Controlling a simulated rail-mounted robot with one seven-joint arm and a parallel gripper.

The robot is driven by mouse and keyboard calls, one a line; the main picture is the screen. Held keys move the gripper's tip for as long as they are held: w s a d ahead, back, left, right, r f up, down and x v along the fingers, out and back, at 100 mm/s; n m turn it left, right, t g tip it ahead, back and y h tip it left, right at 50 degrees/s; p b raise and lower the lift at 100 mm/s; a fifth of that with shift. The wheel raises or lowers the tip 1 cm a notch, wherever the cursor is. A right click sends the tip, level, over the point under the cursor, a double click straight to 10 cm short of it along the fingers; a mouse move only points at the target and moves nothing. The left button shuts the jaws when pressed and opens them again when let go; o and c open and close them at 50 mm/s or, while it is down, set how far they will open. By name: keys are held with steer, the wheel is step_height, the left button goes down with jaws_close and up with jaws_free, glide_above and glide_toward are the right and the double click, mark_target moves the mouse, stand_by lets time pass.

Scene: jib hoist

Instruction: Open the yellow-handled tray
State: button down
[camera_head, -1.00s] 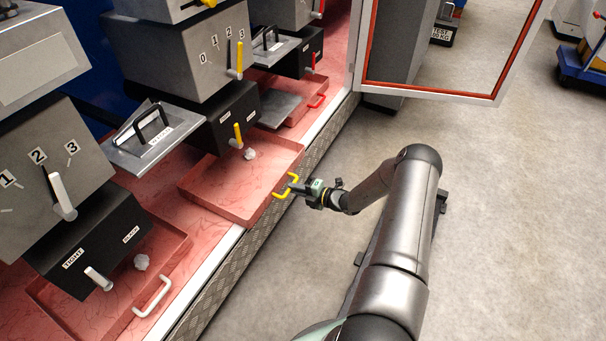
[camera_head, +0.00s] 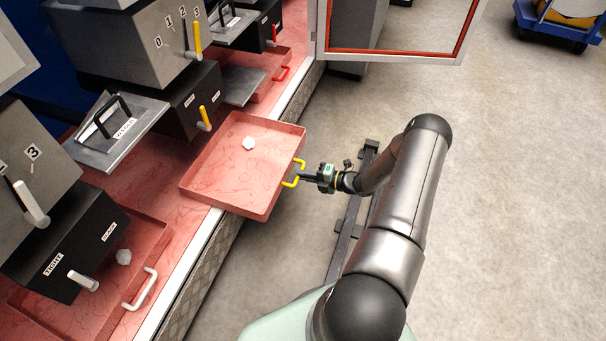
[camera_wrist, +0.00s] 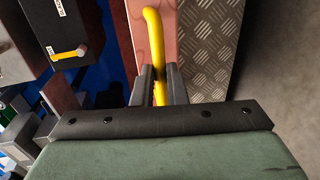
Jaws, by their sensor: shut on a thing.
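The yellow-handled tray (camera_head: 236,175) is a shallow reddish tray that sticks out past the front edge of the bench. A whitish lump (camera_head: 248,143) lies in it. Its yellow handle (camera_head: 291,183) is on the tray's right side. My gripper (camera_head: 304,177) is shut on this handle. In the wrist view the yellow handle (camera_wrist: 154,45) stands between the two dark fingers (camera_wrist: 160,88), which hide part of it.
A white-handled tray (camera_head: 60,285) sits nearer, and a red-handled tray (camera_head: 262,85) farther back. Dark boxes with levers (camera_head: 185,103) stand behind the tray. A red-edged framed panel (camera_head: 400,55) stands at the back.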

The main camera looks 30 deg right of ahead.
steer(key=c, duration=1.5)
jaws_free()
steer(key=shift+o, duration=0.2)
steer(key=shift+d, duration=0.15)
steer(key=p+v, duration=0.3)
steer(key=v, duration=1.4)
steer(key=shift+s+r, duration=0.1)
steer(key=shift+r, duration=0.05)
